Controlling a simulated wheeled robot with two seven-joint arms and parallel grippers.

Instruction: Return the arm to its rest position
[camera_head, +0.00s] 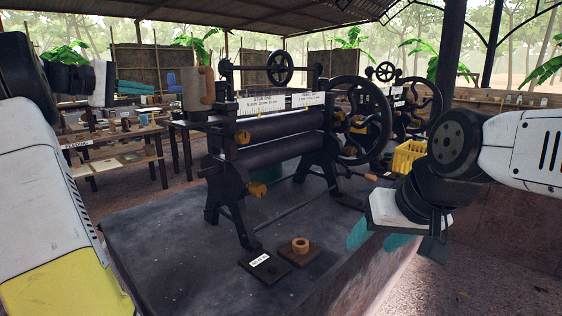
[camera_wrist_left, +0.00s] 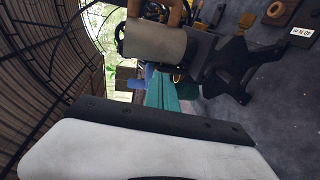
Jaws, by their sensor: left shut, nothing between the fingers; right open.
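My left arm comes in from the left in the head view, its white and yellow link large in front. My left gripper (camera_head: 135,88) is at the upper left, its teal fingers together and empty. In the left wrist view the teal fingers (camera_wrist_left: 170,97) are shut, below a grey cylindrical mug (camera_wrist_left: 155,42). In the head view the mug (camera_head: 194,90), with a brown handle, stands to the right of those fingers, apart from them. My right gripper (camera_head: 376,239) is open and empty at the right, its teal fingers spread and pointing down near the platform's edge.
A dark roller machine (camera_head: 280,147) with handwheels stands on the grey platform (camera_head: 180,255). A wooden ring (camera_head: 300,245) sits on a small board in front of it. A yellow crate (camera_head: 408,158) is beyond my right gripper. Wooden tables (camera_head: 110,150) stand at the left.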

